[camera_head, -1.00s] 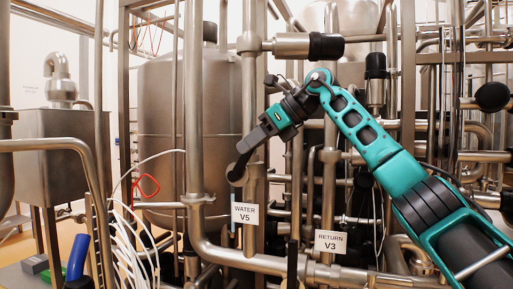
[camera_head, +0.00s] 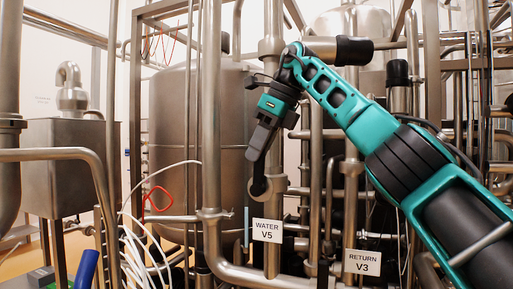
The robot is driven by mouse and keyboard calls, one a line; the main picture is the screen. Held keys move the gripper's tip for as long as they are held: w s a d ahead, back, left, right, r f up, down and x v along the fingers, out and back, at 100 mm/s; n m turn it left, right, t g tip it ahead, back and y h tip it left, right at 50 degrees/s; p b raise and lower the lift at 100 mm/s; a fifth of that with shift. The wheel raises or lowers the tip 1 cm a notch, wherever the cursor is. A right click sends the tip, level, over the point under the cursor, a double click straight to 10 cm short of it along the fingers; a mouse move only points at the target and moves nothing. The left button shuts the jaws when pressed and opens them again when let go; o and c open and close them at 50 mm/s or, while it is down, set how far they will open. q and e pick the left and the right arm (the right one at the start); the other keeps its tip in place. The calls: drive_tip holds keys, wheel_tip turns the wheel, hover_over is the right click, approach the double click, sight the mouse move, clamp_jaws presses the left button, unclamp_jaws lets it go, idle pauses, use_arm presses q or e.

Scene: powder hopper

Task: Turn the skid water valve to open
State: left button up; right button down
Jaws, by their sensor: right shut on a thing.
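The white "WATER V5" label (camera_head: 267,231) hangs at the lower end of a vertical steel pipe (camera_head: 272,214) in the head view. My right gripper (camera_head: 258,178) reaches down to this pipe just above the label. It is shut on a dark part there, seemingly the water valve's handle (camera_head: 261,192). The fingers point nearly straight down and hide most of the handle. The valve's exact angle cannot be told. My left gripper is not in view.
The "RETURN V3" label (camera_head: 362,262) hangs to the lower right. A large steel tank (camera_head: 175,120) stands behind. Steel pipes crowd around the gripper. White hoses (camera_head: 135,245), a red cable loop (camera_head: 157,197) and a blue object (camera_head: 86,268) are at the lower left.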

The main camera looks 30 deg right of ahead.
drive_tip(key=shift+w+a+p, duration=0.2)
drive_tip(key=shift+p, duration=0.1)
drive_tip(key=shift+f, duration=0.1)
drive_tip(key=c, duration=1)
unclamp_jaws()
drive_tip(key=shift+s+d+r+b, duration=0.5)
drive_tip(key=shift+s+d+b, duration=0.1)
drive_tip(key=shift+s+d, duration=0.95)
drive_tip(key=shift+s+d+r+b, duration=0.45)
drive_tip(key=shift+s+d+b, duration=0.15)
drive_tip(key=shift+s+d, duration=1)
drive_tip(key=shift+s+d+r+b, duration=0.55)
drive_tip(key=shift+s+d, duration=0.7)
drive_tip(key=shift+s, duration=0.55)
drive_tip(key=shift+f, duration=0.1)
